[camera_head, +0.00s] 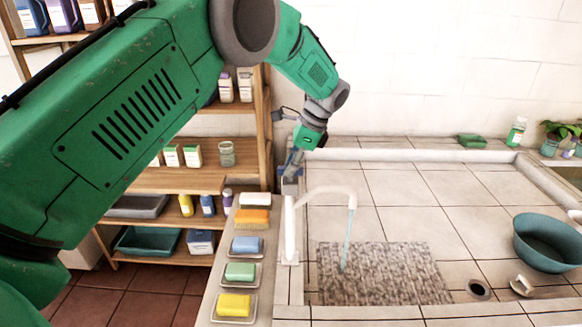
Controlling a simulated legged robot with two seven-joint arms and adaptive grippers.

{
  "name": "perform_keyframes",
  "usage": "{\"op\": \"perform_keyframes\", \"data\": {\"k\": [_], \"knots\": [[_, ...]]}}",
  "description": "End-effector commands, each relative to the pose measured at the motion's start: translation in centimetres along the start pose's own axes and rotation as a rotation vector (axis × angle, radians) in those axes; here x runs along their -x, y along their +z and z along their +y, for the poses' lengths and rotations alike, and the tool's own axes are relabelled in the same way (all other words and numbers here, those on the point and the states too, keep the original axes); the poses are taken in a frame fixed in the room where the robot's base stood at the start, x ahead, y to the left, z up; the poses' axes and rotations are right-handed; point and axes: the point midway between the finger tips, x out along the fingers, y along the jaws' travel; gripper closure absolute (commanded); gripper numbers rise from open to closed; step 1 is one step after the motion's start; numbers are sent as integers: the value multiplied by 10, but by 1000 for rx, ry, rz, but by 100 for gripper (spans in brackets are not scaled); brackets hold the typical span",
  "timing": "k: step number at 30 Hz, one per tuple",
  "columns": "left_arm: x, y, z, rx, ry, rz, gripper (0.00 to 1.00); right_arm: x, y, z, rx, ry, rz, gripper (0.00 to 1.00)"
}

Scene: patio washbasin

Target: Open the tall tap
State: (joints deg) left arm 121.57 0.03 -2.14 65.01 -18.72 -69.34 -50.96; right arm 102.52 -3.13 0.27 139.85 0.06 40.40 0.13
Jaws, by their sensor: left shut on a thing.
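The tall tap (290,230) is a slim white post standing at the basin's left edge. Its white spout (328,190) arches to the right. A thin pale-blue stream of water (348,240) runs from the spout end down to the stone-patterned patch in the basin. My left gripper (291,178) is at the top of the post, shut on the tap's handle. The fingers and wrist hide most of the handle, so its angle cannot be told. My right gripper is not in view.
Several soaps in dishes (240,272) line the ledge left of the tap. A teal bowl (548,242) sits at the right, near a drain hole (479,289) and a small white piece (521,286). Wooden shelves (180,180) with bottles stand at the left. The basin's middle is clear.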

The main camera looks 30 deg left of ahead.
Motion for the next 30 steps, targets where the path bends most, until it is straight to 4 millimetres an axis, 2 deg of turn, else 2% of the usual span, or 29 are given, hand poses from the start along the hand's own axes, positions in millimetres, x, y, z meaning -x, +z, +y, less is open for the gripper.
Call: {"op": "perform_keyframes", "data": {"k": [14,15,16,26,30], "knots": [[-3,-3,2,10,9,3,100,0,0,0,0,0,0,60],[-3,-3,2,10,8,3,70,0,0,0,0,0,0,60],[-3,-3,2,10,8,3,65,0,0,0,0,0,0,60],[1,0,2,11,3,2,65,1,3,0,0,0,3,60],[15,0,1,11,1,3,65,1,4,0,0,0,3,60]]}}
